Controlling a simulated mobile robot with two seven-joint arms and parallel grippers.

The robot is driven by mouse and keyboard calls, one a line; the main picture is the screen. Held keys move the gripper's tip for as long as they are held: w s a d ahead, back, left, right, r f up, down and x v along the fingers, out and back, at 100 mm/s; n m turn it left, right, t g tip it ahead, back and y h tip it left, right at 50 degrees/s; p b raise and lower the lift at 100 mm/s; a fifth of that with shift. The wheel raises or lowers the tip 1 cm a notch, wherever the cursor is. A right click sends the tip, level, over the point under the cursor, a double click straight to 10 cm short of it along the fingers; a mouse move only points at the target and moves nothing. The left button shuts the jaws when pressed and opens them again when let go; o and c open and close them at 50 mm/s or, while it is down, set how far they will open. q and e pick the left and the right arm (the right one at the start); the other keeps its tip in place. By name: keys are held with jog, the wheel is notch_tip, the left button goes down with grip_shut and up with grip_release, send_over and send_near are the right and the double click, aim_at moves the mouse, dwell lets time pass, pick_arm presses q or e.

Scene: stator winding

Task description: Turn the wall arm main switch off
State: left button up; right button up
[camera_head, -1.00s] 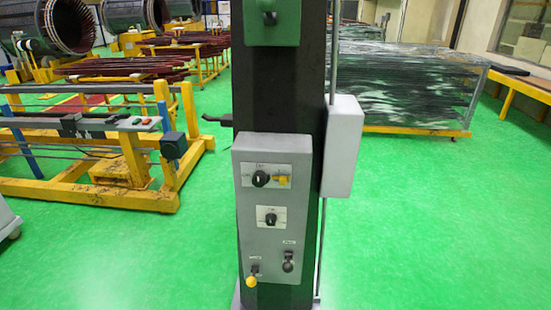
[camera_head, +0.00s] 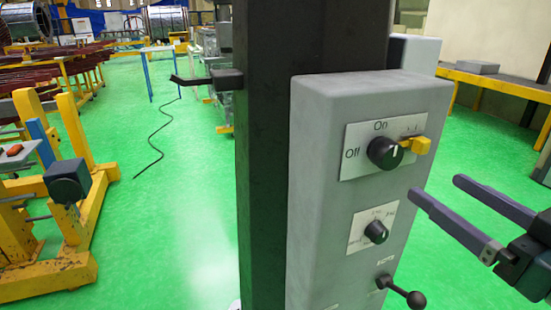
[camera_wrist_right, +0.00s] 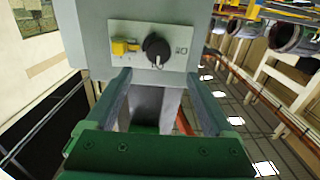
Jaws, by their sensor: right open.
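The main switch is a black round knob (camera_head: 385,153) on a white plate marked Off at its left and On above it. Its white mark looks roughly upright, toward On. A yellow tab (camera_head: 417,145) sits at the knob's right. My right gripper (camera_head: 436,187) is open and empty, to the right of the grey control box and apart from the knob. In the right wrist view the picture is upside down: the knob (camera_wrist_right: 156,50) lies beyond the open fingertips (camera_wrist_right: 157,82), roughly between them. My left gripper is not in view.
The grey box (camera_head: 318,190) is on a dark column (camera_head: 262,170). Below the switch are a smaller knob (camera_head: 375,232) and a black ball lever (camera_head: 416,299). A handle (camera_head: 205,80) juts left from the column.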

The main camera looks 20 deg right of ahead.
aim_at(394, 155)
jog(key=w+p, duration=0.1)
jog(key=w, duration=0.7)
jog(key=shift+w+a+r, duration=0.1)
jog(key=shift+r, duration=0.05)
jog(key=shift+w+a, duration=0.1)
jog(key=shift+w, duration=0.5)
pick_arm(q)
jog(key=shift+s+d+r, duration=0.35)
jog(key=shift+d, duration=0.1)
pick_arm(e)
jog(key=shift+c, duration=1.2)
jog(key=c, duration=1.1)
